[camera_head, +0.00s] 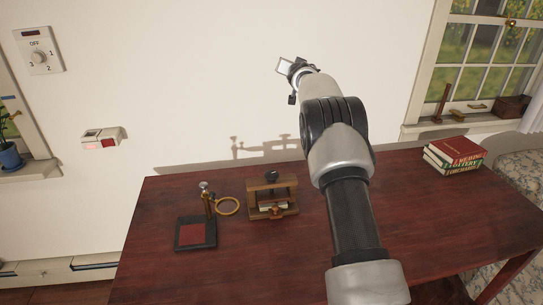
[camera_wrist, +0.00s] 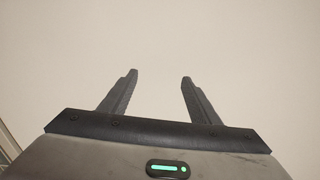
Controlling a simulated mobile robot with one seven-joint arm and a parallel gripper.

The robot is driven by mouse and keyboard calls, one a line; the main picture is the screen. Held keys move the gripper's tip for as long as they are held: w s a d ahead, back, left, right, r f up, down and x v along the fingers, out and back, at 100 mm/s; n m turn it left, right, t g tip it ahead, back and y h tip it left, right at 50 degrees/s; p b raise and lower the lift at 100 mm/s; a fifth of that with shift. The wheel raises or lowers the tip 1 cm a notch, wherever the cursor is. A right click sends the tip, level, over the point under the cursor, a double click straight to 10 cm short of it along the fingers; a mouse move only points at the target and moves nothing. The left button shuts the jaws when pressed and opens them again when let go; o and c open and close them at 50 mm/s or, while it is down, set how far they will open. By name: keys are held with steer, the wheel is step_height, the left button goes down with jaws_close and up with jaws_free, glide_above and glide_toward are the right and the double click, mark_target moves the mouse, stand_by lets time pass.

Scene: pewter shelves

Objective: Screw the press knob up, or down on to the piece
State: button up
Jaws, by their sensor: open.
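The press is a small wooden frame (camera_head: 252,200) standing on the dark red table, left of my arm in the head view. Its dark round knob (camera_head: 271,176) sits on top of the crossbar. A pale flat piece (camera_head: 274,207) shows low inside the frame, partly hidden by the wood; I cannot tell whether the screw touches it. My gripper (camera_head: 284,65) is raised high near the wall, up and right of the press and well apart from it. In the wrist view its two fingers (camera_wrist: 158,82) are spread, with only plain wall between them.
A magnifier stand with a ring (camera_head: 228,206) and a dark base with a red pad (camera_head: 193,234) stand left of the press. Stacked books (camera_head: 455,152) lie at the table's far right. The table (camera_head: 440,215) is clear between my arm and the books.

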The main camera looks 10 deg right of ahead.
steer(key=s+f+m+g+h+p, duration=0.2)
steer(key=s+f+m+g+p, duration=0.1)
steer(key=s+f+m+g, duration=0.15)
steer(key=g+y+p, duration=0.4)
steer(key=g, duration=0.8)
glide_above(272, 173)
step_height(272, 173, down, 2)
steer(key=shift+m+t, duration=0.25)
steer(key=shift+m, duration=0.1)
step_height(272, 173, down, 17)
steer(key=shift+s+f+b, duration=0.1)
steer(key=shift+b, duration=0.65)
steer(key=shift+c, duration=0.4)
steer(key=c, duration=1)
